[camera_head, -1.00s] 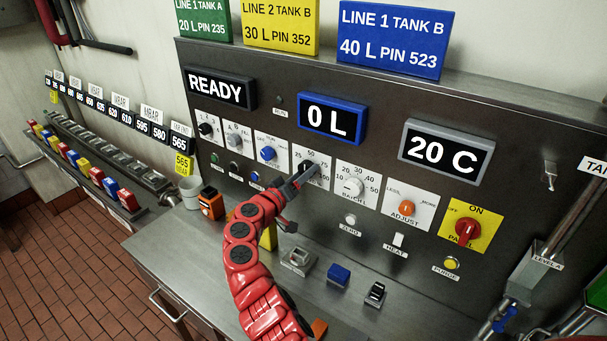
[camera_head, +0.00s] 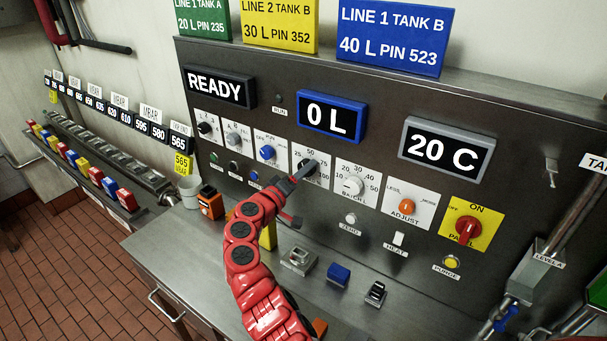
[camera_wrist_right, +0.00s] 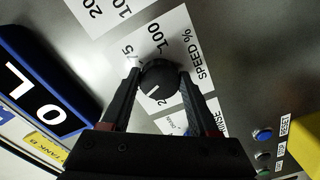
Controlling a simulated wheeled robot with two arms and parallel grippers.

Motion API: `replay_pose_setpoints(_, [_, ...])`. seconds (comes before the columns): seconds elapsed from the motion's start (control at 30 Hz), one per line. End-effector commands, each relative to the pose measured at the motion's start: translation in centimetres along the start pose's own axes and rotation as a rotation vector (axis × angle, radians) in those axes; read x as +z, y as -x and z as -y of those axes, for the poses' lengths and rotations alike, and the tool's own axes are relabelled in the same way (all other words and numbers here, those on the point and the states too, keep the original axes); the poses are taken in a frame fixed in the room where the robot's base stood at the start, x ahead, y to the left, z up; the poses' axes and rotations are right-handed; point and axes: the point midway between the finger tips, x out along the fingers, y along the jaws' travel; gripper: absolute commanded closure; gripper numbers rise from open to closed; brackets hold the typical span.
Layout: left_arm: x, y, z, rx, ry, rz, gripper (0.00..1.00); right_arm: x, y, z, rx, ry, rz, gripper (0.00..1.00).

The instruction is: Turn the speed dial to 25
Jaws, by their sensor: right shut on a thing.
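The speed dial is a round black knob on a white plate on the steel panel, in the head view (camera_head: 307,170) under the blue-framed display. In the right wrist view the knob (camera_wrist_right: 157,82) sits between the two fingers of my right gripper (camera_wrist_right: 160,84), which is shut on it. It also shows in the head view (camera_head: 304,173), where the fingers partly hide the dial and its scale. The knob's white mark points left and slightly down in the wrist view. 75, 100 and "SPEED %" are readable there; the finger hides part of the scale. My left gripper is not in view.
The white batch dial (camera_head: 352,186) is just right of the speed dial and a blue knob (camera_head: 267,153) just left. The orange adjust knob (camera_head: 406,206) and red panel switch (camera_head: 467,230) are farther right. The counter holds a blue block (camera_head: 338,274) and other small items.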

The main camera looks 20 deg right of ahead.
Motion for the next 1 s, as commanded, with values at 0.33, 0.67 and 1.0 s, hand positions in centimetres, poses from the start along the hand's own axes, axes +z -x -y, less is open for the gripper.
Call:
replay_pose_setpoints(0.33, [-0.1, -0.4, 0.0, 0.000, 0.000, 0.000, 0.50, 0.0, 0.0, -0.1, -0.001, 0.326, 0.002, 0.95])
replay_pose_setpoints(0.67, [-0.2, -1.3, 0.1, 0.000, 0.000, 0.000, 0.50, -0.1, 0.1, -0.1, -0.003, 0.573, -0.001, 0.95])
replay_pose_setpoints(1.0, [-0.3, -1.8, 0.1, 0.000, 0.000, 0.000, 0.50, -0.1, 0.1, -0.1, -0.004, 0.699, -0.002, 0.95])
